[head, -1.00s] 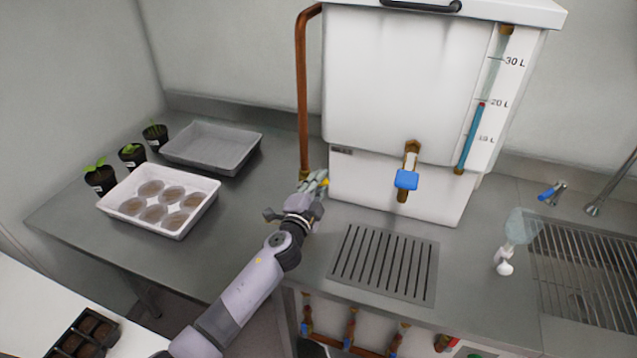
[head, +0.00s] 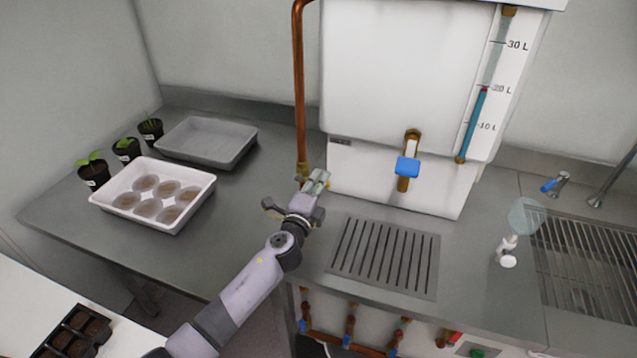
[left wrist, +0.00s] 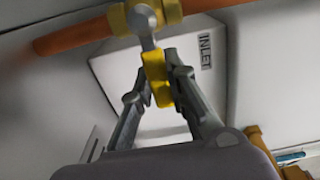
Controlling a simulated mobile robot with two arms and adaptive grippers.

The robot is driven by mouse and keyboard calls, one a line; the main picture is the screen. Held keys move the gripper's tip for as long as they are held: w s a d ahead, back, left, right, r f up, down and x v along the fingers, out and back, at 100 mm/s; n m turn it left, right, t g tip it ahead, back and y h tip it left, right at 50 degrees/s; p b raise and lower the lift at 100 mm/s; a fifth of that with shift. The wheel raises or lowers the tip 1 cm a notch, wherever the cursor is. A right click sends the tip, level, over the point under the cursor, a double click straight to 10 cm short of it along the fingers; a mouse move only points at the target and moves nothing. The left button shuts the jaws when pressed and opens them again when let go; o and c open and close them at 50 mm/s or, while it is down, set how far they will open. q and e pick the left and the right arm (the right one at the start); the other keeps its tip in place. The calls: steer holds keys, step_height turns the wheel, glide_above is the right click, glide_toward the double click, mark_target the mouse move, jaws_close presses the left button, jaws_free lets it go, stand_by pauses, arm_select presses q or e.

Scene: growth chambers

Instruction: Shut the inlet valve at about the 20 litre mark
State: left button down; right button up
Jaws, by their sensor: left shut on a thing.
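The inlet valve shows in the left wrist view as a brass body on a copper pipe with a yellow lever (left wrist: 156,78), beside the INLET label (left wrist: 206,52). My left gripper (left wrist: 160,88) is shut on that lever. In the head view my left gripper (head: 316,183) is at the foot of the copper pipe (head: 299,100), left of the white tank (head: 400,70), and hides most of the valve. The blue column in the sight gauge (head: 473,125) tops out at about the 20 L mark. My right gripper is not in view.
A brass tap with a blue handle (head: 407,167) is on the tank front above a slotted drain grate (head: 386,258). A white tray (head: 155,222), a grey tray (head: 208,160) and potted seedlings (head: 126,150) stand left. A sink (head: 585,260) is right.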

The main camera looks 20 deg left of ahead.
arm_select(q)
steer(key=shift+f, duration=0.1)
steer(key=c, duration=1.5)
jaws_free()
steer(key=shift+c, duration=0.2)
steer(key=shift+s, duration=0.1)
steer(key=s, duration=1.2)
steer(key=shift+a, duration=0.2)
steer(key=shift+w, duration=0.1)
